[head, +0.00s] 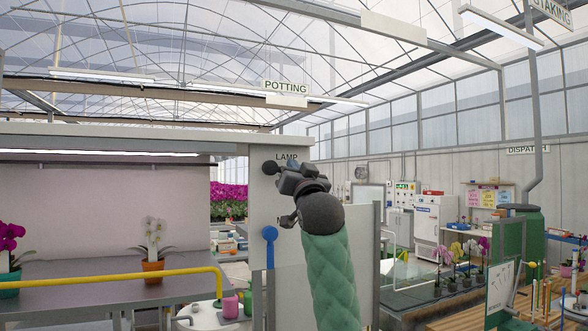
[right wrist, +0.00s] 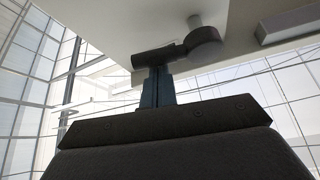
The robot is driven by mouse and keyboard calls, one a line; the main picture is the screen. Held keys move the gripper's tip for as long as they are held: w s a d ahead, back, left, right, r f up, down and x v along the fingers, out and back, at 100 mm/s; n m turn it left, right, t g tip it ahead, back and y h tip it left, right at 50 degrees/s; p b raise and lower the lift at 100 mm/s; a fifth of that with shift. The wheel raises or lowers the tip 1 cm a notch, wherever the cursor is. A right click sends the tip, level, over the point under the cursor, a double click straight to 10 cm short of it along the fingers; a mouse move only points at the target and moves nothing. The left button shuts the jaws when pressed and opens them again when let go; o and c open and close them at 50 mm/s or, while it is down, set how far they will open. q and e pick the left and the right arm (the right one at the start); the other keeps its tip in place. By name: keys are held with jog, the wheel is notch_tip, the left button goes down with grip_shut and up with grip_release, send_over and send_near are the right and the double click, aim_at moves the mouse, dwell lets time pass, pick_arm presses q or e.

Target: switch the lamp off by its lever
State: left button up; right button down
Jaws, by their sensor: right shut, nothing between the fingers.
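The lamp's lever is a dark bar with a rounded end (head: 270,167), just under the LAMP sign (head: 286,157) on a pale panel (head: 262,200). In the right wrist view the lever (right wrist: 203,46) lies across the tips of my fingers, with a grey shaft joining it to the panel. My right gripper (head: 288,172) is shut and empty, in front of the panel, and hides part of the lever; its fingers also show in the right wrist view (right wrist: 156,88). They look to be at the lever, but I cannot tell whether they touch. The lamp strip (head: 110,153) above the bench looks bright. My left gripper is out of view.
A bench (head: 80,290) with potted orchids stands left, with a yellow rail (head: 130,276) in front. A housing (right wrist: 295,22) is at the upper right of the wrist view.

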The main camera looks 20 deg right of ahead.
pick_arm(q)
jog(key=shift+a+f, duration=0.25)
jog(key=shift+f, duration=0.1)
pick_arm(e)
jog(key=shift+a+f+m+h, duration=0.1)
jog(key=shift+f+m+h, duration=0.05)
jog(key=shift+m+h, duration=0.3)
